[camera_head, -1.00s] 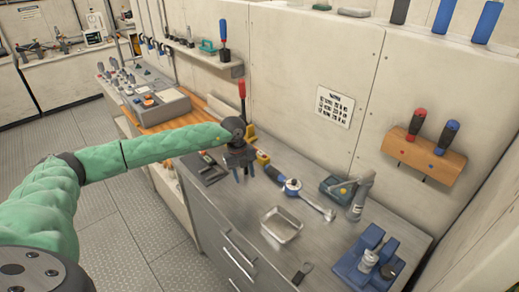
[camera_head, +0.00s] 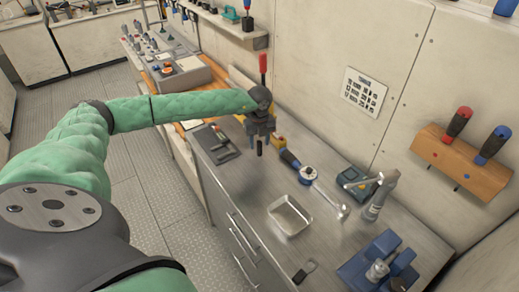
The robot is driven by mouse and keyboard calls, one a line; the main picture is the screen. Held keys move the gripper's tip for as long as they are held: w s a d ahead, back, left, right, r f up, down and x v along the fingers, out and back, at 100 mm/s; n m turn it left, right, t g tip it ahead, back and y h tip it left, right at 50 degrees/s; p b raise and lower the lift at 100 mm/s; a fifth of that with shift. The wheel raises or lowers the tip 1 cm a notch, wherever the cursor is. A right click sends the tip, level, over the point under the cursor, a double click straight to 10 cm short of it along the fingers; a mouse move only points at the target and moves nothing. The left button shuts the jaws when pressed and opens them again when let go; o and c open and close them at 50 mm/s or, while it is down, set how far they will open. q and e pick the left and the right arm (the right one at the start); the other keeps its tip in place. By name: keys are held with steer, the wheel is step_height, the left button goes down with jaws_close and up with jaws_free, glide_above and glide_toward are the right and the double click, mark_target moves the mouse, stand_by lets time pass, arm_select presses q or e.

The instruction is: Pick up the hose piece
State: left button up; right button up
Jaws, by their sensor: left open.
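I cannot pick out a hose piece for certain in the head view. My left gripper (camera_head: 259,143) is at the end of the green-sleeved arm. It points down over the back left part of the grey workbench (camera_head: 335,240), open, with nothing visible between its fingers. A small yellow block (camera_head: 278,143) lies just right of it. A blue-and-silver ratchet-like tool (camera_head: 307,173) lies farther right. The bench surface directly behind the gripper is partly hidden. My right gripper is not in view.
A metal tray (camera_head: 289,215) sits mid-bench. A grey bottle-like item (camera_head: 380,197) and a blue holder (camera_head: 381,262) stand to its right. A small dark item (camera_head: 304,271) lies near the front edge. A wooden tool rack (camera_head: 460,165) is on the wall.

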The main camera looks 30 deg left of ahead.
arm_select(q)
steer(key=shift+f, duration=1.2)
steer(key=c, duration=0.8)
jaws_close()
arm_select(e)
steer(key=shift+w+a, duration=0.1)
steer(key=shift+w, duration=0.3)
arm_select(q)
steer(key=shift+r, duration=0.1)
